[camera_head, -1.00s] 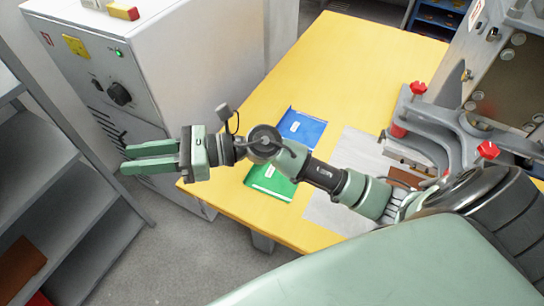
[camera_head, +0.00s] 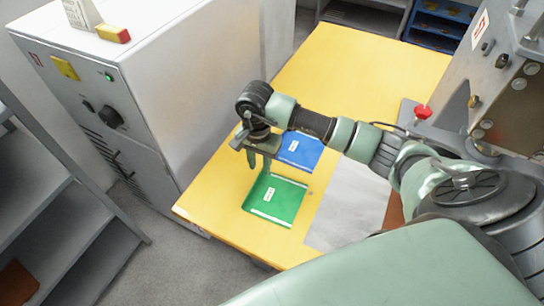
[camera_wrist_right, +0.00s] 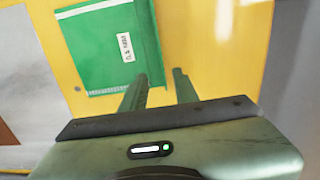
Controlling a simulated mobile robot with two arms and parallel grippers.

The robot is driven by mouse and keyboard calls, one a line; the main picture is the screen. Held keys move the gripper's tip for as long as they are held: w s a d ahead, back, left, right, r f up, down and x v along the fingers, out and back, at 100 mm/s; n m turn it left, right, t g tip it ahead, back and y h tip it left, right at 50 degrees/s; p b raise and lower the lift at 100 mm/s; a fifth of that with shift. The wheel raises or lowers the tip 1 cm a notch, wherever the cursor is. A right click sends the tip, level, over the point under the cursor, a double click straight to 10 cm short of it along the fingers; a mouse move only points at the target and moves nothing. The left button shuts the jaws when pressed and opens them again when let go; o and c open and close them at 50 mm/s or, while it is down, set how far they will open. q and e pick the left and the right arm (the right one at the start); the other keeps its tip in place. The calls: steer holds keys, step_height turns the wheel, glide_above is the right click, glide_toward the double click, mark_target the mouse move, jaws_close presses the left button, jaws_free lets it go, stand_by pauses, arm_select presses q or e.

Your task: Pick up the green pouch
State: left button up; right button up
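The green pouch (camera_head: 275,200) lies flat on the yellow table, with a small white label on it. In the right wrist view the green pouch (camera_wrist_right: 108,48) lies beyond the fingertips, up and to the left. My right gripper (camera_head: 258,172) points down above the table at the pouch's upper left edge. My left gripper is not in view.
A blue pouch (camera_head: 300,150) lies just behind the green one, partly behind my arm. A grey sheet (camera_head: 347,205) lies to the right. A white cabinet (camera_head: 150,90) stands close to the table's left edge. A machine with a red knob (camera_head: 423,111) stands at the right.

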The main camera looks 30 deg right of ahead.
mark_target(259, 173)
steer(key=f, duration=0.4)
steer(key=shift+w+f+p, duration=0.1)
steer(key=shift+w+p, duration=0.2)
steer(key=shift+p, duration=0.1)
jaws_close()
